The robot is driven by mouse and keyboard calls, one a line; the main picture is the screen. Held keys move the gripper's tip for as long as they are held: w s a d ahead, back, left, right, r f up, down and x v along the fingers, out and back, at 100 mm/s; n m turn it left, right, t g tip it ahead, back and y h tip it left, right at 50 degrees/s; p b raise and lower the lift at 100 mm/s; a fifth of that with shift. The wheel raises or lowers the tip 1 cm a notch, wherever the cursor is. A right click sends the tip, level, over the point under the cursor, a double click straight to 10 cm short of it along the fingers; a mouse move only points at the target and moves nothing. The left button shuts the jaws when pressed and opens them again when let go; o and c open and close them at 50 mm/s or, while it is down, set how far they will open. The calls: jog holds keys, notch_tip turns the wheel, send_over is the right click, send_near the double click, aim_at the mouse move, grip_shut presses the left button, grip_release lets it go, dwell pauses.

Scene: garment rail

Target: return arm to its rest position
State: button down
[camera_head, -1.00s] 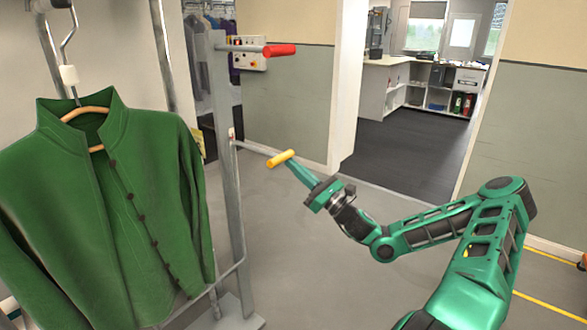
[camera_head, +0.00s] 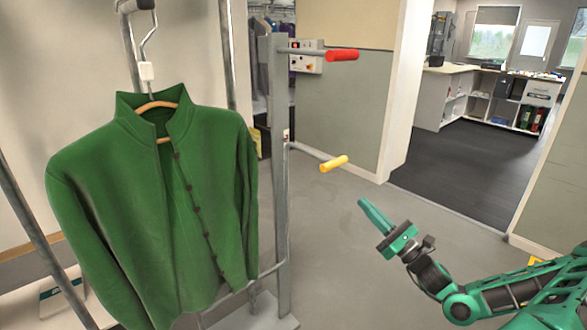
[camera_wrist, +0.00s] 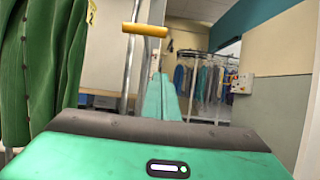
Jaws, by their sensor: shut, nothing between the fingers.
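My gripper (camera_head: 372,212) is at the lower right of the head view, on my green arm. Its fingers are together with nothing between them, pointing up and left. It is apart from the yellow-tipped peg (camera_head: 334,163), which lies up and left of it in the picture. In the wrist view my gripper's fingers (camera_wrist: 162,97) show at the middle, and the yellow grip (camera_wrist: 145,30) shows above them. The rest of my arm runs off the right edge of the head view.
A green jacket (camera_head: 120,210) hangs on a wooden hanger at left. The grey rail post (camera_head: 281,180) carries the yellow peg and a red-tipped peg (camera_head: 341,55). Open grey floor (camera_head: 345,280) lies beside my gripper. A doorway leads to a back room with a counter (camera_head: 440,92).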

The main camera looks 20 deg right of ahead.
jog(key=s+a+f+n+g+y, duration=0.2)
jog(key=a+f+n+g, duration=0.1)
jog(key=a+n+g, duration=0.25)
jog(key=s+a+f+n+g+y, duration=0.25)
jog(key=a+n+g, duration=0.2)
jog(key=a, duration=0.25)
jog(key=s+a+f+n+g+h, duration=0.1)
jog(key=s+f+n+g+h, duration=0.3)
jog(key=s+f+n+g, duration=0.45)
jog(key=s+d+r+n+g+h, duration=0.3)
jog(key=s+d+r+n+h, duration=0.15)
jog(key=s+d+h, duration=0.35)
jog(key=s+d+r+h, duration=0.1)
jog(key=s+d+r, duration=0.1)
jog(key=s+r, duration=0.4)
jog(key=s+d+r+n+h, duration=0.1)
jog(key=s+d+r, duration=0.2)
jog(key=s+r, duration=0.3)
jog(key=shift+d+r+t, duration=0.25)
jog(key=shift+r+t, duration=0.2)
jog(key=shift+r, duration=0.95)
